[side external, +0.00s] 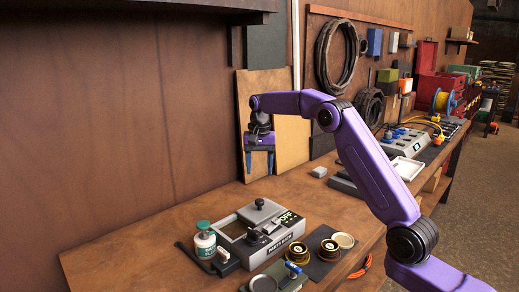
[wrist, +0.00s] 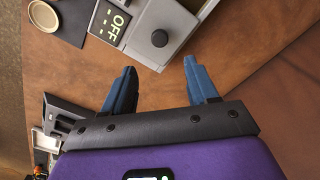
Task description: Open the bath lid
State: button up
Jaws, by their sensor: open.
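The grey bath (side external: 282,243) stands on the wooden bench, with lettering on its front and an OFF display (side external: 287,219) on top. A tan rectangular area shows in its top; I cannot tell whether this is the lid or an opening. A black round knob (side external: 260,203) stands at its back edge, and the knob also shows in the wrist view (wrist: 159,38). My gripper (side external: 260,168) is open and empty, fingers pointing down, above and behind the bath, apart from it. In the wrist view its blue fingertips (wrist: 160,68) frame bare bench near the knob.
A green-and-white bottle (side external: 205,240) stands left of the bath. Brass-rimmed round pieces (side external: 329,249) lie on a dark mat to its right. A small device (side external: 283,277) sits in front. Boards lean on the wall behind my gripper. The bench at left is clear.

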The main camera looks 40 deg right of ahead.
notch_tip(320, 180, up, 6)
dwell(0.4)
jog(key=shift+a, duration=0.1)
jog(key=s+a+n, duration=0.5)
jog(key=a, duration=0.5)
jog(key=s+a+f+n, duration=0.1)
jog(key=s+a+n, duration=0.3)
jog(key=s, duration=0.5)
jog(key=s+a+f+n, duration=0.1)
jog(key=s+a+n, duration=0.35)
jog(key=s, duration=0.55)
jog(key=s+d+f+n, duration=0.2)
jog(key=s+f+n, duration=0.1)
jog(key=s, duration=0.7)
jog(key=s+d+f+n, duration=0.3)
jog(key=s+f+n, duration=0.1)
jog(key=s, duration=0.7)
jog(key=shift+d+n, duration=0.2)
jog(key=shift+n, duration=0.35)
